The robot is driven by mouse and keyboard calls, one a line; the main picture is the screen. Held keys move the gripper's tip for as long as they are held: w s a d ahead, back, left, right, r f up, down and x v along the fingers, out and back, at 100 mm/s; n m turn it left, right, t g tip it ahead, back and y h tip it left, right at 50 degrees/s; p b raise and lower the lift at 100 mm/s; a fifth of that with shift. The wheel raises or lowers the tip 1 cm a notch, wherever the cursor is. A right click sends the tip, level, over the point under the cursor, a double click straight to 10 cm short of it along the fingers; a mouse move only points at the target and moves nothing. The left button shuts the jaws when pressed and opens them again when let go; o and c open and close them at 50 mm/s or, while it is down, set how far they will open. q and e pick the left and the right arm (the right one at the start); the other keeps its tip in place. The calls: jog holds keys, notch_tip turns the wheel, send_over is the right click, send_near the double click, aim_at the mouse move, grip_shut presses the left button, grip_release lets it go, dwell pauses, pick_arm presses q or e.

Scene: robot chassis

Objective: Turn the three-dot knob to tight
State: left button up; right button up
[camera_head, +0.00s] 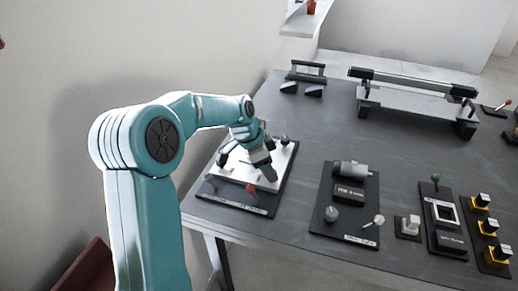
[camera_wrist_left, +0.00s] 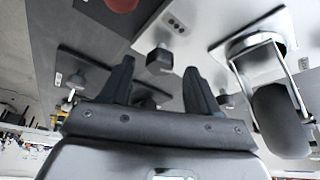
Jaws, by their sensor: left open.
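A dark board (camera_head: 228,204) with a white raised panel (camera_head: 237,171) lies at the left end of the table. It carries small dark knobs, one at the panel's left (camera_head: 223,158) and one at its far right (camera_head: 284,140). My left gripper (camera_head: 268,172) is over the panel's right part, pointing down. In the left wrist view its fingers (camera_wrist_left: 158,82) are apart with nothing held. A dark knob (camera_wrist_left: 160,60) shows just beyond the gap between the fingertips. A small dotted label (camera_wrist_left: 177,25) is beside it; I cannot count its dots surely. My right gripper is not in view.
A red knob (camera_head: 252,189) is at the board's front. A grey cylinder with a metal frame (camera_wrist_left: 280,118) is close to the right finger. Another board with a motor-like cylinder (camera_head: 351,169) stands to the right. Bare table lies between the boards.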

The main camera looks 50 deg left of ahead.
pick_arm(q)
jog(key=p+v, duration=0.1)
jog(key=v, duration=1.4)
jog(key=shift+d, duration=0.1)
